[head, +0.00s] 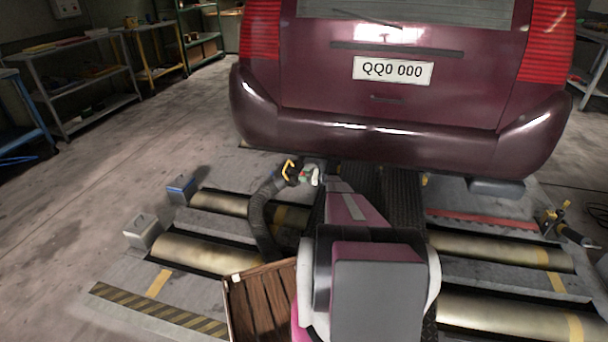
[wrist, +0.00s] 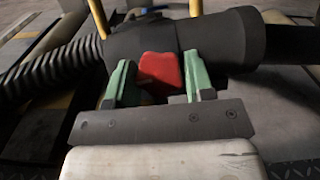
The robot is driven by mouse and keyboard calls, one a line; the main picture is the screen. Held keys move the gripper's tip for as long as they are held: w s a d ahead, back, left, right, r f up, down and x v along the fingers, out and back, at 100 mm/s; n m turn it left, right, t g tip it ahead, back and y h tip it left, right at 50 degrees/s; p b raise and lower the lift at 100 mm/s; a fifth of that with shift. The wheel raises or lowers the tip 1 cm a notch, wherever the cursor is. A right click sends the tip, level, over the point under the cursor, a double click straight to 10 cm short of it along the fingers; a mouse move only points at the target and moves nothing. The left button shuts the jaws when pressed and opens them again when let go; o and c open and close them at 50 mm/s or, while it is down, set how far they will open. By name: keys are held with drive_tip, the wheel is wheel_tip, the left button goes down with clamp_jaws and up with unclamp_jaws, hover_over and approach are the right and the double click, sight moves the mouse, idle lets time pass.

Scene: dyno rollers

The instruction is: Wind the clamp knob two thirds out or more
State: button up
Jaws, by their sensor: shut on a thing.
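The clamp knob (wrist: 160,72) is a red block on the dark nozzle (wrist: 150,38) of a ribbed hose. My gripper (wrist: 159,80) has its green fingers on either side of the knob and is shut on it. How far out the knob is wound cannot be told. In the head view my gripper (head: 310,175) is below the left part of the car's rear bumper, by the yellow handle (head: 289,170) of the nozzle. The ribbed hose (head: 262,215) curves down from there. My arm hides part of the area under the bumper.
The maroon car (head: 390,140) stands over the rollers (head: 205,253), close above my gripper. A brown wooden crate (head: 250,305) is beside my arm at the front. Small grey posts (head: 142,230) stand at the left. The floor further left is open, with shelves (head: 85,80) behind.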

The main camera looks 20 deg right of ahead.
drive_tip(key=shift+n+g+y, duration=0.2)
drive_tip(key=shift+n+g, duration=0.6)
drive_tip(key=shift+n, duration=1)
drive_tip(key=shift+n+g+y, duration=0.2)
drive_tip(key=shift+n+g, duration=0.6)
drive_tip(key=shift+n, duration=1)
drive_tip(key=shift+w, duration=0.1)
drive_tip(key=shift+d, duration=0.1)
drive_tip(key=o, duration=0.9)
drive_tip(key=v, duration=1)
drive_tip(key=shift+s+d+r, duration=0.2)
drive_tip(key=shift+d, duration=0.1)
